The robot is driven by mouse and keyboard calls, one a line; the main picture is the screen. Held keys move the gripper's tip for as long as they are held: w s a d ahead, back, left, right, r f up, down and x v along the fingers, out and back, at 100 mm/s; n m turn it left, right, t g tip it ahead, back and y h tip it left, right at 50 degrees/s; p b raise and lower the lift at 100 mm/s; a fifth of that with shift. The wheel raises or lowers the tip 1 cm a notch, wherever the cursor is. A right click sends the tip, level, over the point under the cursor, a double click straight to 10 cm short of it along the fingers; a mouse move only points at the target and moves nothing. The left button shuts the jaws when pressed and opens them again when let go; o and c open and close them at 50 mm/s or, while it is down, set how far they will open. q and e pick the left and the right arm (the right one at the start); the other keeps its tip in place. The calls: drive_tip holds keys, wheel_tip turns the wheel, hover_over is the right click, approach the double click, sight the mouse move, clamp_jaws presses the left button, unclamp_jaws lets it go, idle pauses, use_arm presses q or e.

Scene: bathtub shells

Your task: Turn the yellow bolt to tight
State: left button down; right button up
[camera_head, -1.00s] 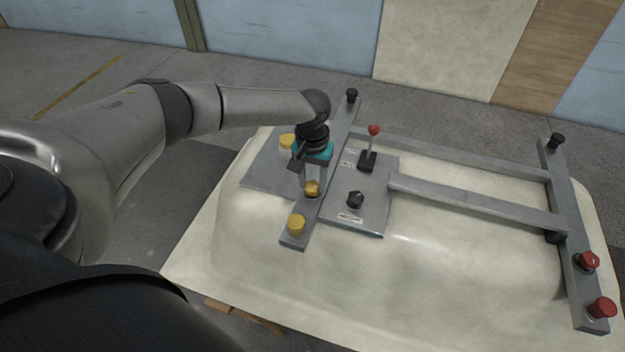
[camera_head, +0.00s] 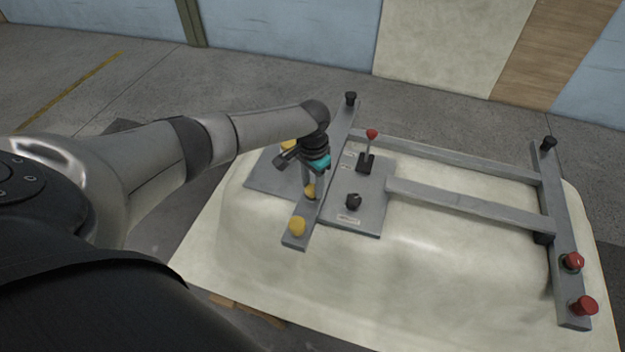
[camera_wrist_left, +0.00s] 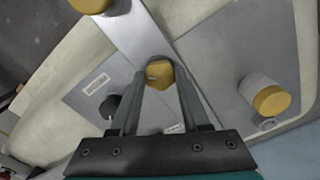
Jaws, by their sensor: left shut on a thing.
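The yellow bolt (camera_head: 311,192) stands on the grey bar on top of the bathtub shell. In the left wrist view the bolt (camera_wrist_left: 158,76) has a faceted head and sits between my fingertips. My left gripper (camera_head: 309,186) reaches down from above and is shut on the bolt, with a finger on either side of its head. The fingers hide part of the bolt in the head view. How tight the bolt is cannot be told. My right gripper is not in view.
Yellow knobs stand nearby: one at the bar's near end (camera_head: 297,227), one behind my gripper (camera_head: 289,146). A panel beside the bar carries a black knob (camera_head: 353,201) and a red-tipped lever (camera_head: 370,147). Red knobs (camera_head: 584,306) are at the far right.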

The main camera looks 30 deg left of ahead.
sight(312, 188)
use_arm(q)
drive_tip(key=m, duration=0.4)
drive_tip(key=shift+m, duration=2.6)
drive_tip(key=shift+c, duration=1.9)
unclamp_jaws()
wheel_tip(312, 188, up, 15)
drive_tip(key=p, duration=0.3)
drive_tip(key=shift+r, duration=0.2)
